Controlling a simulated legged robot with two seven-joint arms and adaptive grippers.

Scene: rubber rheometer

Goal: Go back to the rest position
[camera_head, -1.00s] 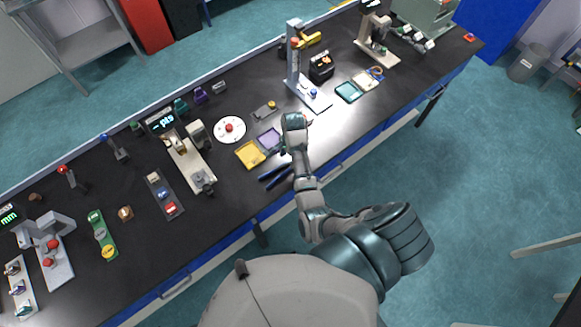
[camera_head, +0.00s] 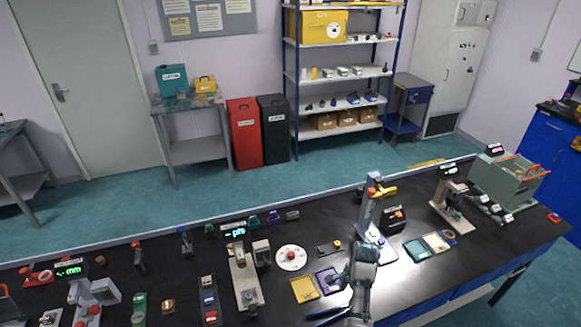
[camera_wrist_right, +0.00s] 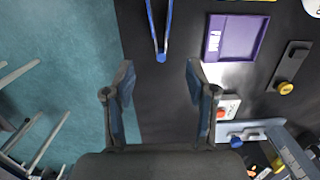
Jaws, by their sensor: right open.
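My right gripper (camera_wrist_right: 162,105) is open and empty in the right wrist view, with its two fingers spread over the bench's dark top near its front edge. In the head view the right arm (camera_head: 362,280) reaches up from the bottom over the bench, beside the purple tray (camera_head: 327,281). The gripper's fingers are not clear there. The purple tray also shows in the right wrist view (camera_wrist_right: 235,37), ahead and to the right of the fingers. Blue-handled pliers or tongs (camera_wrist_right: 160,35) lie ahead of the fingers. My left gripper is not in view.
The black bench (camera_head: 180,270) holds several instruments. A yellow tray (camera_head: 304,289) and a white disc (camera_head: 291,257) lie left of the arm. A grey stand (camera_head: 368,215) rises behind it. Teal floor lies beyond the bench, before shelves (camera_head: 340,100) and bins (camera_head: 245,132).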

